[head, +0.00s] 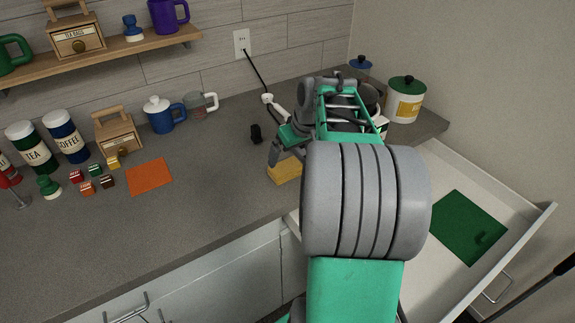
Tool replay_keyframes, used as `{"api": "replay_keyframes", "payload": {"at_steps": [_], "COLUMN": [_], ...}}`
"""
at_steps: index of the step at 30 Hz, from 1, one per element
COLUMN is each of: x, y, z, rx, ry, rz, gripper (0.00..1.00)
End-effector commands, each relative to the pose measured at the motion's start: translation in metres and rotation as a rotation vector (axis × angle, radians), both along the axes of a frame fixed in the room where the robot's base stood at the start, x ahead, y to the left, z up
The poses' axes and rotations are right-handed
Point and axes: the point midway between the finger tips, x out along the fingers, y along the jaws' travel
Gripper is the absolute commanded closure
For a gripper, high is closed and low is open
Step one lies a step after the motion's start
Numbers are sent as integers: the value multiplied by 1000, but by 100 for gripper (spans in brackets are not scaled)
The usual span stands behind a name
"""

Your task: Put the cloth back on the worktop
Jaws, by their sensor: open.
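A flat dark green square cloth (469,228) lies on the floor of the open drawer (420,262) at the right. A flat orange square (149,177) lies on the worktop (195,206) at the left; I cannot tell whether it is cloth or a mat. My gripper (276,150) is open above the worktop's right part, left of the drawer and well apart from the green square. My own arm hides much of the gripper and part of the drawer. A yellow block-like thing (285,171) lies just below the gripper, partly hidden.
Tea (33,148) and coffee (66,137) canisters, several small coloured cubes, a wooden box (118,133), a blue pot (159,115) and a glass mug (198,107) stand at the left. A green-lidded canister (405,100) stands at the back right. A cord runs from the wall socket (242,42). The worktop's front middle is clear.

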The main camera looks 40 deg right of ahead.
Motion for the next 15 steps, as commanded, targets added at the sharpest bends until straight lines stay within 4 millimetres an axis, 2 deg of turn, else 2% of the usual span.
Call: {"api": "replay_keyframes", "payload": {"at_steps": [5, 8, 11, 12, 14, 15], "x": [-11, -13, -19, -27, -46, -63], "y": [0, 19, 81, 114, 160, 186], "z": [26, 33, 34, 33, 28, 22], "rx": [-1, 1, 9, 10, 10, 9], "ry": [0, 5, 24, 32, 46, 55], "rz": [-1, 10, 34, 47, 61, 67], "gripper": [0, 0, 0, 0, 0, 0]}}
